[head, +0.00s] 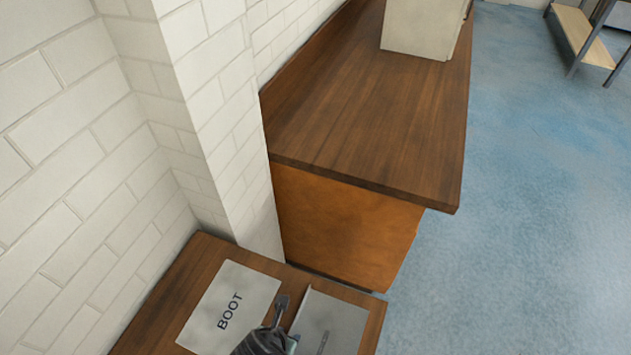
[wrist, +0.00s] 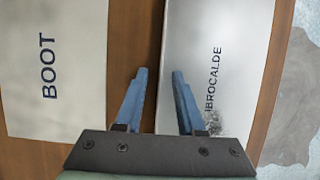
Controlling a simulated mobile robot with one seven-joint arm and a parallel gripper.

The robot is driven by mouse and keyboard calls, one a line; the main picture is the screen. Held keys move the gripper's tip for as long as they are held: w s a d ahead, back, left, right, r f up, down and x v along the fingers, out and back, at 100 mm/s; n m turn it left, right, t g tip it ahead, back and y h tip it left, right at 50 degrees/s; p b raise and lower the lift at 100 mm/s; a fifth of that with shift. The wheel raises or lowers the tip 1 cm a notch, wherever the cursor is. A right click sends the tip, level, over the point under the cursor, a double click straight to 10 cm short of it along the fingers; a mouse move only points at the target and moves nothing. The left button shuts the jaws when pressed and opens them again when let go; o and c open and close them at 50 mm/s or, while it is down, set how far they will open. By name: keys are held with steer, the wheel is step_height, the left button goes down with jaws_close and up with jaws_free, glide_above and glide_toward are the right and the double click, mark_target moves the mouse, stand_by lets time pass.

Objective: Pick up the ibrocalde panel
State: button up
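The ibrocalde panel (wrist: 228,60) is a grey-white flat piece with dark "IBROCALDE" lettering, lying on a brown wooden surface at the right of the wrist view. In the head view the grey panel (head: 330,325) is at the bottom, right of the gripper. My gripper (wrist: 158,72) is open and empty in the wrist view. Its left blue finger is over the wood strip between the panels, and its right finger overlaps the ibrocalde panel's left edge. Whether the fingers touch the panel I cannot tell. In the head view my gripper (head: 276,318) is partly cut off at the bottom edge.
A whitish BOOT panel (head: 232,305) lies left of the gripper on the low wooden surface (head: 180,275). White brick walls (head: 80,150) stand at the left. A higher wooden counter (head: 370,120) bears a pale box (head: 420,28).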

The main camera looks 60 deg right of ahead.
steer(key=shift+d+f, duration=0.1)
steer(key=shift+f, duration=0.1)
jaws_close()
stand_by(1.3)
